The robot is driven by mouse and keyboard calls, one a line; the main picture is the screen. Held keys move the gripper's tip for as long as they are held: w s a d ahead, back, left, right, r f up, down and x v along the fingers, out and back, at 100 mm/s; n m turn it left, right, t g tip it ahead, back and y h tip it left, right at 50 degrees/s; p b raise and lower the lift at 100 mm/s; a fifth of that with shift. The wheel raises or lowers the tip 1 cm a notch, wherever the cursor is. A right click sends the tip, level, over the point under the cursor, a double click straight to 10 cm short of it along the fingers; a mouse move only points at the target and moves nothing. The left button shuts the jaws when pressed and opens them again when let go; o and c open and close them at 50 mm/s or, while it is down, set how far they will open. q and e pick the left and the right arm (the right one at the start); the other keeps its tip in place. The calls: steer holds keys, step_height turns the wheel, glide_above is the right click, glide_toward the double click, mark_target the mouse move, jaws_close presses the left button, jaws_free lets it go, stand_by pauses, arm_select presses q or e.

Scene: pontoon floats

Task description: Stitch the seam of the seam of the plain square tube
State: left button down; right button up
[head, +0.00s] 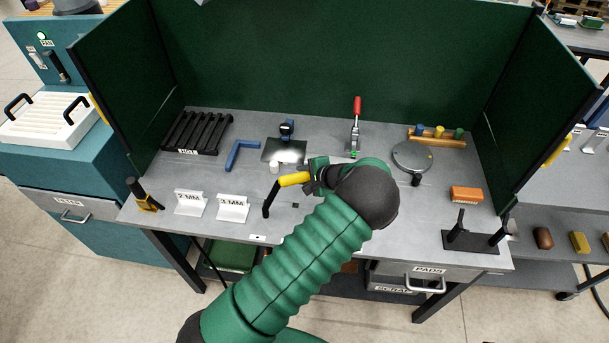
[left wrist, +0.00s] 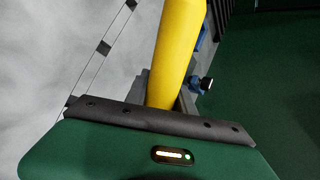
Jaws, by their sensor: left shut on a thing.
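My left gripper (head: 309,181) is shut on the yellow handle of a torch (head: 293,179) above the middle of the grey bench. The torch's black neck bends down at the left, its tip low over the bench front. The yellow handle (left wrist: 178,50) also shows in the left wrist view, rising from behind the dark edge of my gripper. I cannot make out the plain square tube or its seam; my forearm and wrist cover part of the bench. My right gripper is not in view.
Signs reading 2 MM (head: 190,203) and 3 MM (head: 233,208) stand at the front left. A blue square (head: 240,153), a red-handled clamp (head: 356,110), a round grey plate (head: 411,155) and an orange block (head: 466,194) lie around. Green screens (head: 330,60) enclose the back and sides.

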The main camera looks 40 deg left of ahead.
arm_select(q)
steer(key=shift+w+d+r, duration=0.1)
steer(key=shift+w, duration=0.05)
steer(key=shift+w+d+r, duration=0.1)
steer(key=shift+w+d, duration=0.65)
steer(key=shift+d, duration=0.3)
stand_by(1.0)
steer(key=shift+w+d+r, duration=0.1)
steer(key=shift+w+d, duration=0.35)
steer(key=shift+d, duration=0.15)
steer(key=shift+w+d, duration=0.15)
stand_by(0.9)
steer(key=shift+w+d, duration=0.1)
steer(key=shift+d, duration=0.05)
steer(key=shift+w+d+r, duration=0.1)
steer(key=shift+w+d, duration=0.15)
steer(key=shift+d, duration=0.1)
steer(key=shift+d, duration=0.1)
stand_by(1.0)
steer(key=shift+w+d+r, duration=0.1)
steer(key=shift+w+d, duration=0.25)
steer(key=shift+d, duration=0.1)
